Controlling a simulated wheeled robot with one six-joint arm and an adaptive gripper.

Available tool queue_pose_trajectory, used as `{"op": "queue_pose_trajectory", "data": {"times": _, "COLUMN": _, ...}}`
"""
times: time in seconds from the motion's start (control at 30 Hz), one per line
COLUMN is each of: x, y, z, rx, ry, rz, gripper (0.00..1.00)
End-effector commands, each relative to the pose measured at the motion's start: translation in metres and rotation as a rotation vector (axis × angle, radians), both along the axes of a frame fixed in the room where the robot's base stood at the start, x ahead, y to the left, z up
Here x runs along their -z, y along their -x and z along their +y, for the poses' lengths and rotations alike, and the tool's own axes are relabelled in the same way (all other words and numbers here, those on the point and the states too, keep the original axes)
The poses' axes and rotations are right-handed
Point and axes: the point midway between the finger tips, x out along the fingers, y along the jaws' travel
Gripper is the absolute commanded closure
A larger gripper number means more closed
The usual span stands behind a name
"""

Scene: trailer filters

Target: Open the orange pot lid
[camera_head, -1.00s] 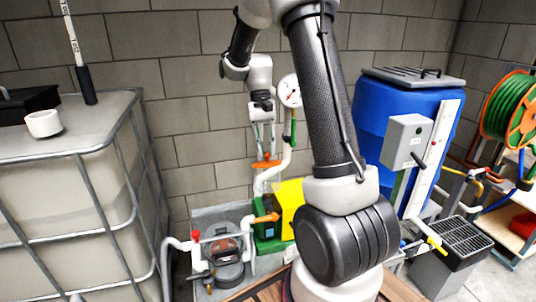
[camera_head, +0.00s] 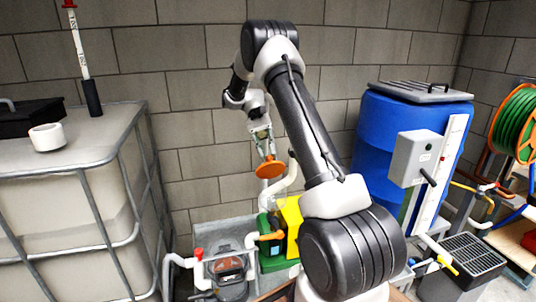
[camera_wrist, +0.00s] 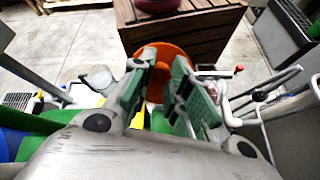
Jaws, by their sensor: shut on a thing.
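The orange lid (camera_head: 270,168) is a round disc, tilted so that its broad face turns toward the head camera. It is at the top of the white pipe-like pot (camera_head: 284,182). I cannot tell whether its edge still touches the pot. My gripper (camera_head: 263,147) is just above the lid, with its fingers pointing down. In the wrist view, the orange lid (camera_wrist: 178,50) lies between and beyond the green-padded fingers of my gripper (camera_wrist: 158,75), which are shut on it. The fingers hide part of the lid, and the pot's mouth is not visible.
A yellow and green unit (camera_head: 290,215) and a grey basin with a pump (camera_head: 228,268) sit below. A caged tank (camera_head: 70,190) stands at left, a blue barrel (camera_head: 385,135) at right. A block wall is close behind. The wrist view shows a wooden crate (camera_wrist: 190,35).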

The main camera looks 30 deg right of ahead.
Motion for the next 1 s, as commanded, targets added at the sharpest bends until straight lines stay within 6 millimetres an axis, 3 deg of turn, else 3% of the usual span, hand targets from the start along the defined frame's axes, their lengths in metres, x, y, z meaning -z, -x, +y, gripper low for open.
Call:
{"op": "queue_pose_trajectory", "data": {"times": 0.43, "x": 0.0002, "y": -0.0011, "z": -0.0003, "rx": 0.0, "ry": -0.003, "rz": 0.009, "gripper": 1.0}}
{"op": "queue_pose_trajectory", "data": {"times": 0.47, "x": 0.0002, "y": -0.0011, "z": -0.0003, "rx": 0.0, "ry": -0.003, "rz": 0.009, "gripper": 0.8}}
{"op": "queue_pose_trajectory", "data": {"times": 0.6, "x": 0.0002, "y": -0.001, "z": -0.0002, "rx": 0.0, "ry": -0.003, "rz": 0.009, "gripper": 0.58}}
{"op": "queue_pose_trajectory", "data": {"times": 1.0, "x": 0.0002, "y": -0.0008, "z": -0.0002, "rx": 0.0, "ry": -0.003, "rz": 0.009, "gripper": 0.58}}
